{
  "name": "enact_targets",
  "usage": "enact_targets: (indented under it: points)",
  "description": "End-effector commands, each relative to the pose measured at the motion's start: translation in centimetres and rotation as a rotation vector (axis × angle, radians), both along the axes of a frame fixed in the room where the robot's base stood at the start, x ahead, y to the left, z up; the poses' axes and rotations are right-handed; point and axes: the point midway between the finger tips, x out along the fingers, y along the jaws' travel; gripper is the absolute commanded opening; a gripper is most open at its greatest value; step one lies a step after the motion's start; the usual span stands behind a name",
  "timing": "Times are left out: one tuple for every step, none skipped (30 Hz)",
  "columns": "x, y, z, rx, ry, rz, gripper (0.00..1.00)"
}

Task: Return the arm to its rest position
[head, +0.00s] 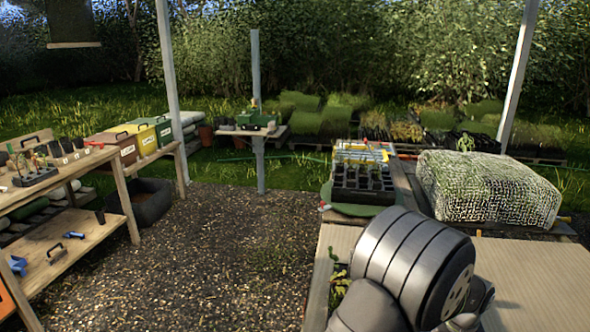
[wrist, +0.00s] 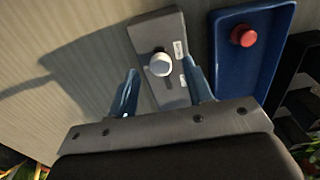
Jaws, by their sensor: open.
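My gripper (wrist: 162,92) shows in the wrist view with its two blue-grey fingers apart and nothing between the tips that I can see held. Beyond the fingers, a grey box (wrist: 150,32) with a white round knob (wrist: 161,64) lies on the ribbed, light bench surface (wrist: 60,60). The right finger overlaps the box's edge in the picture; I cannot tell whether it touches. In the head view, my arm's thick grey links fill the lower right, and the gripper itself is hidden.
A blue tray (wrist: 282,75) with a red knob (wrist: 244,35) lies right of the grey box. In the head view, a black cell tray (head: 362,184) and a netted plant block (head: 487,188) stand behind my arm. A wooden shelf (head: 70,240) stands at left, with open gravel (head: 230,250) between.

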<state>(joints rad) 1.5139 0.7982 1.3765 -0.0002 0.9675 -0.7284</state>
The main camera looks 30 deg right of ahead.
Motion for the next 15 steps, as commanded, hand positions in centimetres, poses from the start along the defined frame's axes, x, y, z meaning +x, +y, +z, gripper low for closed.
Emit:
enact_targets:
  points:
    - [0.0, 0.0, -0.7, 0.001, 0.0, 0.0, 0.47]
    - [0.0, 0.0, -1.0, 0.001, 0.0, 0.0, 0.47]
    - [0.0, 0.0, -1.4, 0.001, 0.0, 0.0, 0.47]
    - [0.0, 0.0, -1.6, 0.001, -0.001, 0.0, 0.47]
    - [0.0, 0.0, -1.7, 0.0, 0.0, 0.0, 0.47]
    - [0.0, 0.0, -1.9, 0.0, 0.0, 0.0, 0.47]
    - [0.0, 0.0, -2.0, -0.001, -0.001, 0.0, 0.47]
    - [0.0, 0.0, -2.1, -0.001, -0.001, 0.0, 0.47]
    - [0.0, -0.1, -2.1, -0.001, 0.0, 0.0, 0.47]
    - [0.1, -0.1, -2.1, -0.001, 0.0, 0.0, 0.47]
    - [0.1, -0.1, -2.1, -0.001, 0.0, 0.0, 0.47]
    - [0.1, -0.1, -2.0, -0.001, 0.0, 0.0, 0.47]
    - [0.1, -0.1, -2.0, -0.001, 0.0, 0.0, 0.47]
    - [0.1, -0.1, -2.0, -0.001, 0.0, 0.0, 0.47]
    - [0.1, -0.1, -2.0, -0.001, 0.0, 0.0, 0.47]
